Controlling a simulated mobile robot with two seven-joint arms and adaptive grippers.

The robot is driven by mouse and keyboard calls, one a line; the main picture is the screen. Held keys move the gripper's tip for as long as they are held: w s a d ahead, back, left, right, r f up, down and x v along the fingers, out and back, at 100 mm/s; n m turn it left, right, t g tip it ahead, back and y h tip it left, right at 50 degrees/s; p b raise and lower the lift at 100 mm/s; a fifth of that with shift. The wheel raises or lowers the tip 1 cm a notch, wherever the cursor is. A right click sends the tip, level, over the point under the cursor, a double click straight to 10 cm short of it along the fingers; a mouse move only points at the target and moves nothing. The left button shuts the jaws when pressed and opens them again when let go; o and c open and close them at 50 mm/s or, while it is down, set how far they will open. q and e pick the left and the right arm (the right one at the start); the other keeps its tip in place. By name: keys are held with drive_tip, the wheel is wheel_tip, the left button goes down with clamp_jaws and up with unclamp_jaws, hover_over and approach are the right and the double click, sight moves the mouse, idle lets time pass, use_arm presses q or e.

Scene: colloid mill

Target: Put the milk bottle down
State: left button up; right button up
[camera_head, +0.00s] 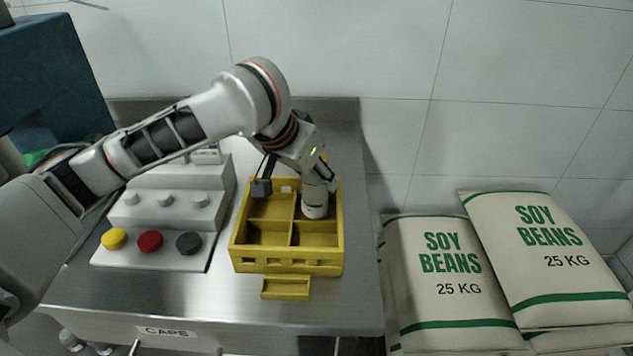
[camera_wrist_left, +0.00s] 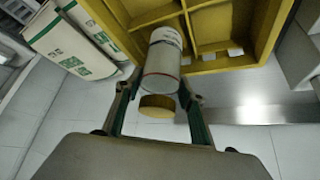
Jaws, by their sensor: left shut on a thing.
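The milk bottle (camera_head: 315,206) is pale with a dark band and stands roughly upright at the back right compartment of the yellow crate (camera_head: 286,267). My left gripper (camera_head: 318,181) is shut on its upper part. In the left wrist view, the bottle (camera_wrist_left: 163,58) lies between the fingers, with its yellow cap (camera_wrist_left: 157,107) toward the camera. The crate (camera_wrist_left: 222,64) shows beyond it. I cannot tell whether the bottle's base touches the crate floor. The other compartments that I can see look empty. My right gripper is not in view.
A stepped grey stand with knobs and yellow, red and dark caps (camera_head: 150,241) is left of the crate. A small yellow tray (camera_head: 286,288) sits in front of it. Soy bean sacks (camera_head: 452,285) lie right of the steel table (camera_head: 348,308). The table's front right is clear.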

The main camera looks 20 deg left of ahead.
use_arm(q)
drive_tip(key=shift+f, duration=0.75)
drive_tip(key=shift+r, duration=0.2)
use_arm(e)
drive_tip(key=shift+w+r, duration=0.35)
use_arm(q)
drive_tip(key=o, duration=1.2)
drive_tip(key=shift+f, duration=0.1)
drive_tip(key=shift+o, duration=0.5)
drive_tip(key=p+v, duration=0.5)
drive_tip(key=v, duration=0.7)
drive_tip(key=shift+p, duration=0.4)
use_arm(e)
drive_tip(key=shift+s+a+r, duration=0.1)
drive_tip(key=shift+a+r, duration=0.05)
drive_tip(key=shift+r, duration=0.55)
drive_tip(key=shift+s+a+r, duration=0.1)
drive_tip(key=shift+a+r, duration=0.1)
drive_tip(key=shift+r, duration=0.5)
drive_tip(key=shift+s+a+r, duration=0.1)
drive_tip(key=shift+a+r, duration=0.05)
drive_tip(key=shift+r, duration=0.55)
use_arm(q)
drive_tip(key=shift+s, duration=0.1)
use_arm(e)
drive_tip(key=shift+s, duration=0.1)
